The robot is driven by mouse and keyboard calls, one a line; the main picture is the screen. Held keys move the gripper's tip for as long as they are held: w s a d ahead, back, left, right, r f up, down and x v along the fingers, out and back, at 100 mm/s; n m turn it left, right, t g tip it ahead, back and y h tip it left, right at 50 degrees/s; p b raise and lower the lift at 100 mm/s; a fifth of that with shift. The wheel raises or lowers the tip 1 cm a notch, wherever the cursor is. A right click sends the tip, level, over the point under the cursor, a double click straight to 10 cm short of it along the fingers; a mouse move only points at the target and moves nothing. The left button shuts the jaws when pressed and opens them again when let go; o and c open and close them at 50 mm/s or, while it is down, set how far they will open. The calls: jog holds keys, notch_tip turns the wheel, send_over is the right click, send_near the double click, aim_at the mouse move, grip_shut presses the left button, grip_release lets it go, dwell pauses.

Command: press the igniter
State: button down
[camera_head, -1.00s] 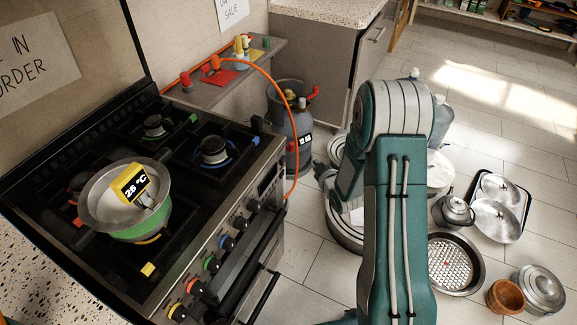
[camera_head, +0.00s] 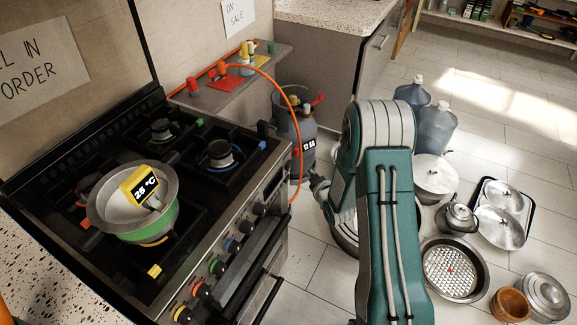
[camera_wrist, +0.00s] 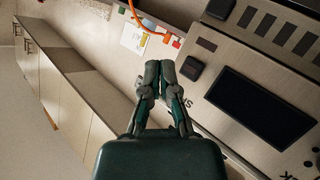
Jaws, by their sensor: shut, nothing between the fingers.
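My gripper (camera_wrist: 160,72) is shut with nothing between its fingers, seen in the wrist view. Its tips are beside the stove's front panel (camera_wrist: 219,62), close to a dark square knob or button (camera_wrist: 192,68). I cannot tell whether they touch it, or whether it is the igniter. In the head view my gripper (camera_head: 318,182) is partly hidden by my arm, just right of the stove (camera_head: 222,262). Coloured knobs (camera_head: 217,267) line the stove's front. A pot (camera_head: 150,222) with a 25 °C display (camera_head: 139,186) sits on the front-left burner.
A gas cylinder (camera_head: 309,155) stands behind my gripper, with an orange hose (camera_head: 297,110) curving down beside the stove. Lidded pots and pans (camera_head: 455,268) lie on the floor at right. A shelf (camera_head: 237,80) holds small coloured things.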

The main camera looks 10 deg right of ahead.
jog(key=shift+w+a, duration=0.7)
jog(key=shift+a, duration=0.25)
jog(key=shift+w+a, duration=0.7)
jog(key=shift+a, duration=0.25)
jog(key=shift+w+a+r, duration=0.1)
jog(key=shift+w+a, duration=0.15)
jog(key=shift+a, duration=0.05)
jog(key=shift+w+a, duration=0.2)
jog(key=shift+a, duration=0.1)
dwell(0.8)
jog(key=shift+s+d, duration=0.1)
jog(key=shift+d, duration=0.05)
jog(key=shift+s+d, duration=0.35)
jog(key=shift+d, duration=0.15)
jog(key=shift+s+d, duration=0.75)
jog(key=shift+d, duration=0.3)
jog(key=shift+s+d, duration=0.75)
jog(key=shift+d, duration=0.25)
